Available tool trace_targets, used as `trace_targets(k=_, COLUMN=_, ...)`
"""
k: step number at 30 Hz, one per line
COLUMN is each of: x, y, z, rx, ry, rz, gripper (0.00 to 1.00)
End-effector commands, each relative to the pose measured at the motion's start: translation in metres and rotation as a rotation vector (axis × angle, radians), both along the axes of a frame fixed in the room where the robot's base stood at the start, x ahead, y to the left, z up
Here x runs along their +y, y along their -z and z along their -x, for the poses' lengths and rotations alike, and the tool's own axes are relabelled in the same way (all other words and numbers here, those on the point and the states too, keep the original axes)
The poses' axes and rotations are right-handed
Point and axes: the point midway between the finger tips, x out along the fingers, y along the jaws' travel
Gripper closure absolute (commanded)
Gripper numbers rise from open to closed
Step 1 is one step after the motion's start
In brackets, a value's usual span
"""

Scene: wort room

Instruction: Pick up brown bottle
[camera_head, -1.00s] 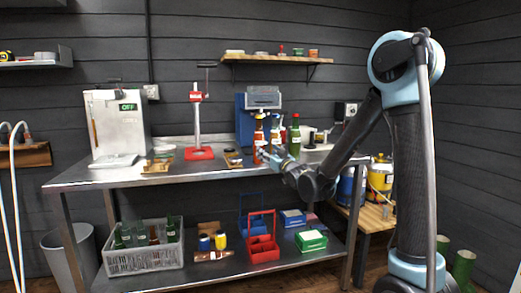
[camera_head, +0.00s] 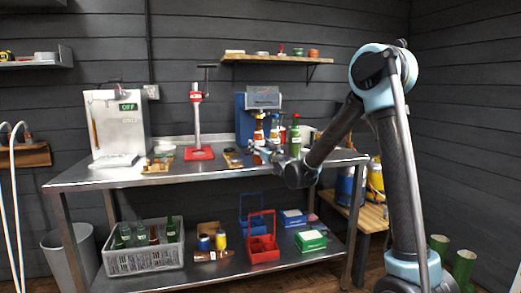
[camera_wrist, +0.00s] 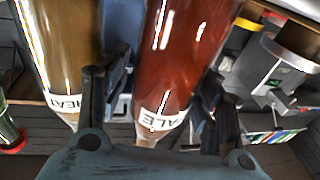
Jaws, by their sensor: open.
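The brown bottle (camera_head: 259,134), reddish-brown with a pale label, stands upright on the upper bench near its right end. In the wrist view the brown bottle (camera_wrist: 178,60), labelled "ALE", appears upside down in the middle. My gripper (camera_head: 262,152) is at the bottle in the head view. In the wrist view my gripper (camera_wrist: 155,110) is open, with one finger on each side of the brown bottle; contact is not clear. A yellowish bottle (camera_wrist: 70,45), its label partly reading "HEAT", stands just beyond the left finger.
A green bottle (camera_head: 295,138) and another bottle (camera_head: 275,128) stand close by. A blue bottle-holding machine (camera_head: 243,120) is behind, and a red capper (camera_head: 199,152) is to the left. The lower shelf holds a grey crate (camera_head: 145,260) and a red carrier (camera_head: 262,252).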

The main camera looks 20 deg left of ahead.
Motion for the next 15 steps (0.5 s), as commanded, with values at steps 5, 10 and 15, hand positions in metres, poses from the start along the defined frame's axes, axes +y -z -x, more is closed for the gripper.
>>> trace_targets(k=5, x=-0.0003, y=0.0, z=0.0001, rx=0.0, ry=0.0, rz=0.0, gripper=0.57)
trace_targets(k=10, x=-0.0004, y=0.0001, z=0.0002, rx=0.0, ry=0.0, rz=0.0, gripper=0.96)
trace_targets(k=15, x=-0.0005, y=-0.0004, z=0.0002, rx=-0.001, ry=0.0, rz=-0.001, gripper=0.96)
